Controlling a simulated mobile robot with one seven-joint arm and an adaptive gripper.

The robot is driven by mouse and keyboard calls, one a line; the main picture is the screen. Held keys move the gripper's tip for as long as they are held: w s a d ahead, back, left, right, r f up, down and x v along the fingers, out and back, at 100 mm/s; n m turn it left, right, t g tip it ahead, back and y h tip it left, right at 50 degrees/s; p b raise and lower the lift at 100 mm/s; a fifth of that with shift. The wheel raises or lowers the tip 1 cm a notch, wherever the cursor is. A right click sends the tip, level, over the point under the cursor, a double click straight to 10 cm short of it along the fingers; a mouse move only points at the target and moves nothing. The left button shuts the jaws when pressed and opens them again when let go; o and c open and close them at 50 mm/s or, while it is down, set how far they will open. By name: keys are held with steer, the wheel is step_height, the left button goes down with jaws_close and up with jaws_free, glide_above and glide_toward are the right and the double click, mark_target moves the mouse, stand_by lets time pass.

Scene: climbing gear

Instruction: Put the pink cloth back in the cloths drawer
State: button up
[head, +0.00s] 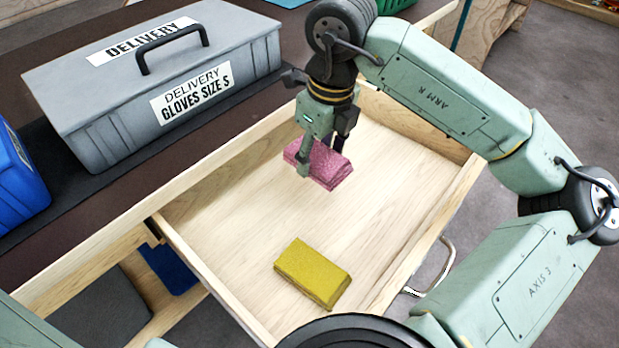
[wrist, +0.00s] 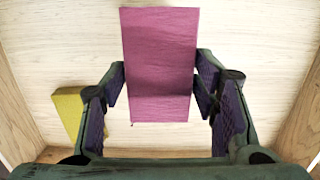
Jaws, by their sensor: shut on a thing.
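The pink cloth (head: 327,171) is a folded block held between the fingers of my gripper (head: 321,158), over the far part of the open wooden drawer (head: 225,225). The wrist view shows the pink cloth (wrist: 160,50) between the two finger pads of my gripper (wrist: 160,95), with the pale drawer floor behind it. I cannot tell for sure whether the cloth's underside touches the floor. A folded yellow cloth (head: 312,272) lies in the near part of the drawer, apart from the pink one. It also shows at the left in the wrist view (wrist: 68,108).
A grey delivery box (head: 100,130) labelled for gloves stands on the dark worktop, left of the drawer. A blue box (head: 18,175) is at the left edge. The drawer's metal handle (head: 447,262) is at its right front. Much of the drawer floor is bare.

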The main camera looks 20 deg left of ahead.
mark_target(316, 188)
steer(key=shift+f, duration=3.4)
steer(key=shift+f, duration=0.2)
steer(key=o, duration=1.1)
steer(key=shift+r, duration=0.1)
steer(key=r, duration=0.4)
steer(key=d+r, duration=0.1)
steer(key=r, duration=0.7)
steer(key=shift+s+d+r, duration=0.1)
steer(key=shift+s+d, duration=0.1)
